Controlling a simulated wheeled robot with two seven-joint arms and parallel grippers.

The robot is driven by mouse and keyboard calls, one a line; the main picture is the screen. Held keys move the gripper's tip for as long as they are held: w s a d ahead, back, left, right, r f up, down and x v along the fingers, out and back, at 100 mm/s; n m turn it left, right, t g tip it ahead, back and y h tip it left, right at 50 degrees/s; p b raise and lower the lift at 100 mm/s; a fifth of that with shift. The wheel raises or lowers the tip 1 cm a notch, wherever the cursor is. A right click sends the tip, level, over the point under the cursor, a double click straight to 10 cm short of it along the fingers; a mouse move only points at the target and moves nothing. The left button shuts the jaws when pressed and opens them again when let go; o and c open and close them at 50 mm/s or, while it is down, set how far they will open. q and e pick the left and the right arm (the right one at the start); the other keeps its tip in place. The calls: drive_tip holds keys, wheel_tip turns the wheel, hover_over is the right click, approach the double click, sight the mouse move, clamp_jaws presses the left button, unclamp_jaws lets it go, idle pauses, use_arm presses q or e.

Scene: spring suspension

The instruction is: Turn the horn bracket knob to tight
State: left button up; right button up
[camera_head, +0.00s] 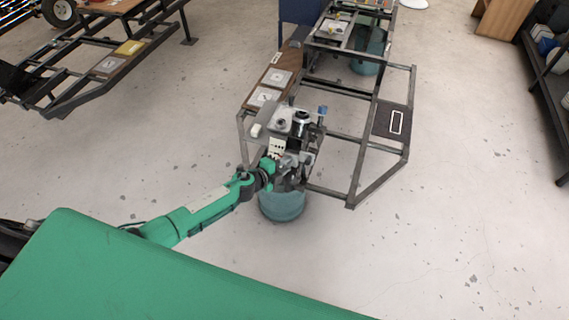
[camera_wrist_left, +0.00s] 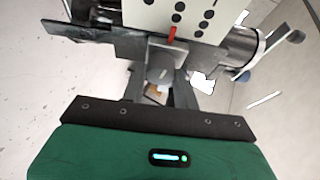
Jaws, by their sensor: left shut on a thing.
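My left gripper (camera_head: 290,172) reaches in from the left to the near end of the metal frame (camera_head: 358,165). In the left wrist view the gripper (camera_wrist_left: 163,78) is shut on a small grey part, which I take to be the horn bracket knob (camera_wrist_left: 162,55). Its far side is hidden. A red pointer (camera_wrist_left: 172,34) stands just beyond it, against a white plate with black dots (camera_wrist_left: 150,14). The white plate also shows in the head view (camera_head: 276,147). I cannot read the knob's setting. My right gripper is not in view.
A black and silver cylinder (camera_head: 301,118) and a blue-topped part (camera_head: 322,110) stand close beyond the gripper. A teal drum (camera_head: 283,206) is below it. Another frame (camera_head: 80,85) stands at upper left.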

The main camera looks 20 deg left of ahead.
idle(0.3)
use_arm(q)
drive_tip(key=o, duration=1)
drive_tip(key=shift+c, duration=0.2)
drive_tip(key=b+v, duration=0.1)
drive_tip(key=v, duration=1.2)
drive_tip(key=shift+s+a+r, duration=0.15)
drive_tip(key=shift+s+r, duration=0.05)
drive_tip(key=shift+s, duration=0.1)
drive_tip(key=shift+f, duration=0.1)
